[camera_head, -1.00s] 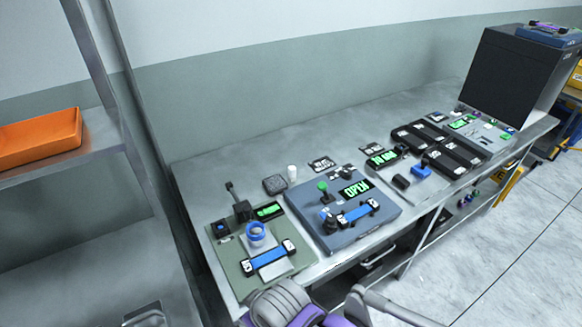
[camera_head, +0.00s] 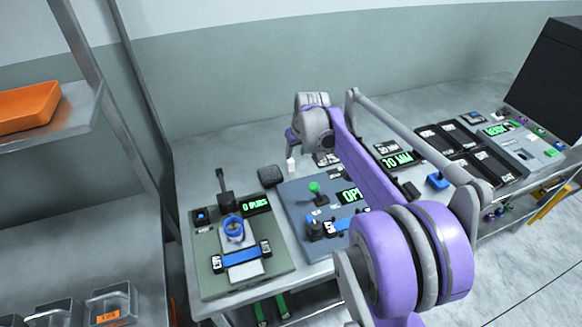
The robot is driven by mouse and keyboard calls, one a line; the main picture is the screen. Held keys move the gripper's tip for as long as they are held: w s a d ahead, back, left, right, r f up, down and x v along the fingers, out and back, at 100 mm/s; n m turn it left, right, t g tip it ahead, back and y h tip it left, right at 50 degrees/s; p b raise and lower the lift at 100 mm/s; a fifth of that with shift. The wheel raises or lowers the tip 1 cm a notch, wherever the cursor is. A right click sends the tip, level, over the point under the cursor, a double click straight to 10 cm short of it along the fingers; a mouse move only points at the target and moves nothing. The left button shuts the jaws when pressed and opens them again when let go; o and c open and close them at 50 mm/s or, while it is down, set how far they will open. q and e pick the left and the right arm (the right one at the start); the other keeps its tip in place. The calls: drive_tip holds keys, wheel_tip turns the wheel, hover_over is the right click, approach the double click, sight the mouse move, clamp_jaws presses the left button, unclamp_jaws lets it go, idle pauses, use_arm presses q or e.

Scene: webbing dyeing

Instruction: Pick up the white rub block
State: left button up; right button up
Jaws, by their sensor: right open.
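The small white rub block (camera_head: 291,165) stands upright on the grey bench, just right of a dark grey block (camera_head: 270,176). My right arm reaches across the bench from the lower right. Its right gripper (camera_head: 291,150) is over the white block, close above or around its top; I cannot tell whether it touches. The jaws are open, though the fingers are small and partly hidden by the wrist. My left gripper is not in view.
A green fixture (camera_head: 205,273) with a blue ring and strap is at front left. A blue-grey fixture (camera_head: 292,207) with a green knob sits right of it, partly behind my arm. Black trays (camera_head: 470,155) lie farther right. An orange bin (camera_head: 28,108) is on the left shelf.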

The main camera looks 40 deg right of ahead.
sight(291, 162)
drive_tip(key=x, duration=1)
drive_tip(key=shift+w+f, duration=0.2)
drive_tip(key=shift+w, duration=0.2)
clamp_jaws()
